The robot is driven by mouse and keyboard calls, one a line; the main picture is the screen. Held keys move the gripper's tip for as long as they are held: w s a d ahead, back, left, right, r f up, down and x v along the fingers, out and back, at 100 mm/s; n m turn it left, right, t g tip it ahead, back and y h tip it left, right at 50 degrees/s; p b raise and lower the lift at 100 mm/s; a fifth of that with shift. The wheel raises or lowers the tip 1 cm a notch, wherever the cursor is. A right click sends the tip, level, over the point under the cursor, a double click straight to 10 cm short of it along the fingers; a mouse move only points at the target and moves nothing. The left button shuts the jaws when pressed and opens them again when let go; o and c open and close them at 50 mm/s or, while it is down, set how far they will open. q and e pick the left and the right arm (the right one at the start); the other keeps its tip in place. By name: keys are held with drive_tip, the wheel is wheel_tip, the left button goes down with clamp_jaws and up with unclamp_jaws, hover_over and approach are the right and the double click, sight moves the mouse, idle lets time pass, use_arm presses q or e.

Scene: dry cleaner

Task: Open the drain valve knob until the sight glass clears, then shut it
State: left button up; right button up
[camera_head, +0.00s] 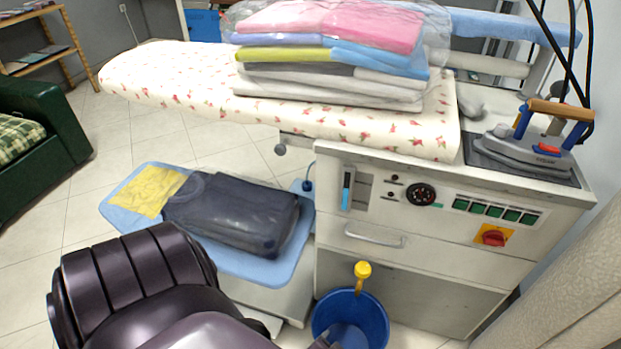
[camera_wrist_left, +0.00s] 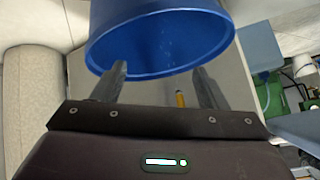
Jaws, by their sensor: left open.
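The yellow knob (camera_head: 363,270) stands on a short yellow stem at the front of the ironing station, just above the blue bucket (camera_head: 368,318). The sight glass (camera_head: 347,189) is a narrow upright window on the station's front panel, showing blue inside. In the left wrist view, my left gripper (camera_wrist_left: 162,78) is open and empty, its two fingers apart in front of the blue bucket (camera_wrist_left: 160,38). A small yellow piece (camera_wrist_left: 181,99) shows beyond the fingers, nearer the right one; I cannot tell whether it is the knob or its stem. My right gripper is not in view.
A red switch (camera_head: 494,238), a black dial (camera_head: 421,194) and a drawer handle (camera_head: 374,237) are on the panel. An iron (camera_head: 530,150) and folded clothes (camera_head: 330,60) lie on top. A blue board (camera_head: 255,267) with packed dark clothing is at left.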

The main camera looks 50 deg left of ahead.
use_arm(q)
drive_tip(key=s+m+g+h+p, duration=0.1)
drive_tip(key=s+g+p, duration=0.2)
drive_tip(key=s, duration=0.7)
drive_tip(key=shift+d+f+h+p, duration=0.2)
drive_tip(key=shift+d+h+p, duration=0.15)
drive_tip(key=shift+p, duration=0.85)
